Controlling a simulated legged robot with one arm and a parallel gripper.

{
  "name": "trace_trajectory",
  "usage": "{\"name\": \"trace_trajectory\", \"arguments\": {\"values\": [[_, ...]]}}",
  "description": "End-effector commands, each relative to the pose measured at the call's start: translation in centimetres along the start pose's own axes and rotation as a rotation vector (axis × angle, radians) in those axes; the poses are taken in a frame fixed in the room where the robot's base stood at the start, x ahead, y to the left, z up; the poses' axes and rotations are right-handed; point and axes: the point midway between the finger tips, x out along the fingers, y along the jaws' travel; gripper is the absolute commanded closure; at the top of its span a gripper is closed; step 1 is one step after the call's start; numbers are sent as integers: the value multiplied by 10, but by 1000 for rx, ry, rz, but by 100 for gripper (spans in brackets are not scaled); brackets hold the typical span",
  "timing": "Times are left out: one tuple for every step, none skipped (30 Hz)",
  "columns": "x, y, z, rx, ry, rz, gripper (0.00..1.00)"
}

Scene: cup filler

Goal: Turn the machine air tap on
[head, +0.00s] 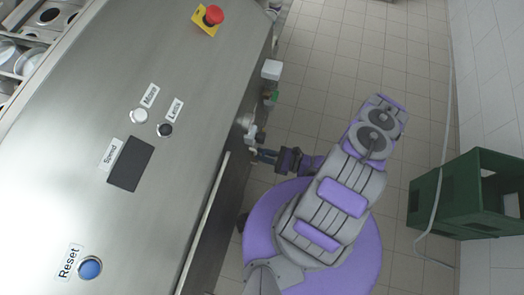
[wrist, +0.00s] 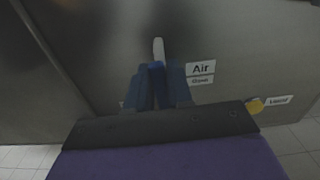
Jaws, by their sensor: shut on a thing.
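The air tap's light grey handle (wrist: 158,48) stands up from between my fingertips in the wrist view, in front of the machine's metal side. My gripper (wrist: 156,68), with dark blue fingers, is shut on this handle; the fingers hide its lower part. An "Air" label (wrist: 201,69) is just right of the fingers; its smaller lower line is too blurred to read surely. In the head view my gripper (head: 257,155) reaches left to the side of the steel machine (head: 205,95), and the tap itself is hard to make out there.
A yellow knob (wrist: 255,105) beside another label (wrist: 279,100) is to the right in the wrist view. On the machine top are a red emergency button (head: 213,15) and a blue reset button (head: 90,267). A green crate (head: 455,200) stands at the right. The tiled floor beyond my arm is free.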

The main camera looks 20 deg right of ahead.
Motion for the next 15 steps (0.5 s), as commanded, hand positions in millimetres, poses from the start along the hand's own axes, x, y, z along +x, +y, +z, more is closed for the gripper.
{"name": "trace_trajectory", "arguments": {"values": [[-1, 0, -3, 12, 6, -3, 100], [-2, 0, -3, 18, 6, -3, 100], [-2, 0, -3, 25, 6, -3, 100], [-2, 1, -3, 29, 7, -3, 100], [-2, 1, -3, 33, 7, -3, 100], [-2, 1, -3, 37, 7, -3, 100], [-2, 1, -3, 40, 8, -3, 100], [-2, 1, -3, 42, 8, -3, 100], [-2, 1, -3, 43, 8, -3, 100], [-2, 1, -3, 43, 8, -3, 100], [-2, 1, -3, 44, 8, -3, 100], [-2, 1, -3, 44, 9, -3, 100], [-2, 1, -3, 44, 9, -3, 100], [-2, 1, -3, 43, 9, -3, 100], [-2, 1, -3, 43, 9, -3, 100]]}}
